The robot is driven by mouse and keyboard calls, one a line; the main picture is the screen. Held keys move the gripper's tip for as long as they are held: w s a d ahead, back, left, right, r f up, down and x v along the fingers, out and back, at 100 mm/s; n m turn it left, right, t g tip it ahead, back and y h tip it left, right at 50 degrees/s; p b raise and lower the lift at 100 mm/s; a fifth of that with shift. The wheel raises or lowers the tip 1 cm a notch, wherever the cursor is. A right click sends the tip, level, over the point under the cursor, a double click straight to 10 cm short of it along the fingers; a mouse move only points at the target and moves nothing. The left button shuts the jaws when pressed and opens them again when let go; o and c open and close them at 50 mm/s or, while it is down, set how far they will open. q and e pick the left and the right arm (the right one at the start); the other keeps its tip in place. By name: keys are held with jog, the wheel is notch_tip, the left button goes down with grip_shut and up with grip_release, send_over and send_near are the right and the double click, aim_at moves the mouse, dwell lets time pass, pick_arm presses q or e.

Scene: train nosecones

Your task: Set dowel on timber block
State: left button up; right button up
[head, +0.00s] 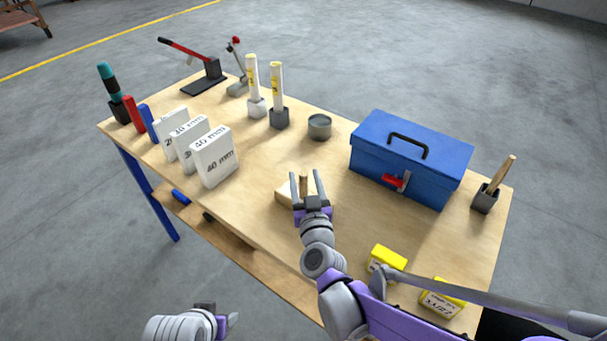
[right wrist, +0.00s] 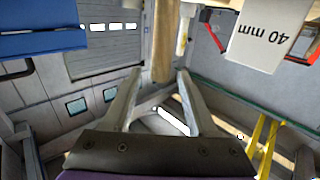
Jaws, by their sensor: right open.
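A short wooden dowel (head: 303,184) stands upright by the pale timber block (head: 284,194) near the table's middle front. The gripper partly hides both, so I cannot tell whether the dowel's foot rests on the block. My right gripper (head: 307,186) is open, with a finger on each side of the dowel in the head view. In the right wrist view, which is upside down, the dowel (right wrist: 164,50) reaches down between the open fingers (right wrist: 158,85), with gaps beside it. My left gripper (head: 217,317) is low at the bottom edge, away from the table; its jaws do not show clearly.
White 40 mm blocks (head: 213,160) stand to the left. A blue toolbox (head: 410,155) is to the right, with a dark cup (head: 485,198) holding a wooden-handled tool beyond it. A grey tin (head: 319,127) stands behind. Yellow boxes (head: 388,256) lie near the front right.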

pick_arm(q)
jog(key=shift+s+f+b, duration=0.15)
jog(key=shift+f+b, duration=0.15)
jog(key=shift+f, duration=0.1)
pick_arm(e)
jog(key=s+d, duration=0.1)
jog(key=s, duration=0.9)
jog(key=shift+d, duration=0.25)
jog(key=shift+w, duration=0.1)
